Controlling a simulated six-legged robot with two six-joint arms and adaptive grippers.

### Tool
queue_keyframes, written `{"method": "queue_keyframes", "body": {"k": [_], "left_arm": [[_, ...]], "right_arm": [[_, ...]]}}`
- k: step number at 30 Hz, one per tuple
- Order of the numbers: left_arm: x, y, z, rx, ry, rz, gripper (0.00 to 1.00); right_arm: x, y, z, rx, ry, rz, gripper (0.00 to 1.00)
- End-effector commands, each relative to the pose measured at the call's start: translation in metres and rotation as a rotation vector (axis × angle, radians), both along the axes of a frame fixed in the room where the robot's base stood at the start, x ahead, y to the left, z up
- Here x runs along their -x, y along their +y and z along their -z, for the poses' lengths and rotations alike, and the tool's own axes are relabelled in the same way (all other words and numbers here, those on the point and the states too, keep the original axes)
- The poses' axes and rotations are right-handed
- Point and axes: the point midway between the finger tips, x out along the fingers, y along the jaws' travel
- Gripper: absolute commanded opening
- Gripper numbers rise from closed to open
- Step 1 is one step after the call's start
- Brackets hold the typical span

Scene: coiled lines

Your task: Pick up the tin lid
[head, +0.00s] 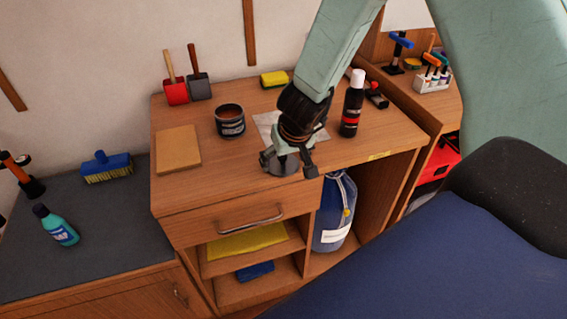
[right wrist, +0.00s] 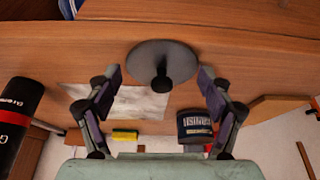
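The tin lid (head: 283,168) is a dark grey disc with a black knob, lying near the front edge of the wooden worktop (head: 240,178). The lid also shows in the right wrist view (right wrist: 162,58), knob toward the camera. My right gripper (head: 290,168) is above the lid, partly covering it in the head view. Its fingers (right wrist: 160,80) are spread wide on both sides of the knob, with nothing between them touching it that I can see. An open dark tin (head: 230,121) stands at the back left of the lid. My left gripper is not in view.
A white sheet (head: 266,122) lies behind the lid. A black bottle (head: 352,104) stands to the right, a tan board (head: 178,149) to the left.

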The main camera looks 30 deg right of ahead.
Motion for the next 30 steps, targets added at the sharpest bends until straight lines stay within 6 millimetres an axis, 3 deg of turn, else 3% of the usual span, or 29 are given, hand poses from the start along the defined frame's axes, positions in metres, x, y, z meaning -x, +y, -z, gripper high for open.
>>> {"method": "queue_keyframes", "body": {"k": [12,28,30], "left_arm": [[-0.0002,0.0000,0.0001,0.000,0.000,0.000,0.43],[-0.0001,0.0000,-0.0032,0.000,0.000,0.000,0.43],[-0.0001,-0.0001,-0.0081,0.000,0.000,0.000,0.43]], "right_arm": [[0.0008,0.0003,0.0008,0.000,0.002,0.000,0.42],[0.0025,0.0006,-0.0013,-0.002,0.007,-0.001,0.39],[0.0025,0.0007,-0.0068,-0.002,0.007,-0.001,0.30]]}}
